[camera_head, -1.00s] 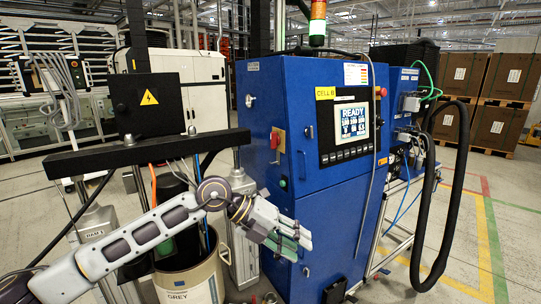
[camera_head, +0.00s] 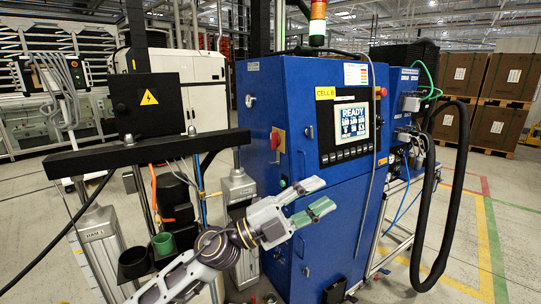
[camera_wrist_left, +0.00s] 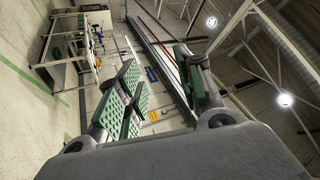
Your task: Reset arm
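My left arm comes in from the bottom left of the head view. My left gripper (camera_head: 317,197) is in front of the blue cabinet (camera_head: 325,245), with its two green-padded fingers pointing right and slightly up. The fingers are apart with nothing between them. In the left wrist view the left gripper (camera_wrist_left: 160,95) also shows a clear, empty gap between the fingers. How far the fingers are from the cabinet face I cannot tell. My right gripper is in neither view.
A black crossbeam (camera_head: 150,152) on grey ram columns (camera_head: 100,230) stands at left. A green cup (camera_head: 163,243) and a black cup (camera_head: 133,262) sit below it, near my arm. A black hose (camera_head: 452,220) hangs at right. Floor is open further right.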

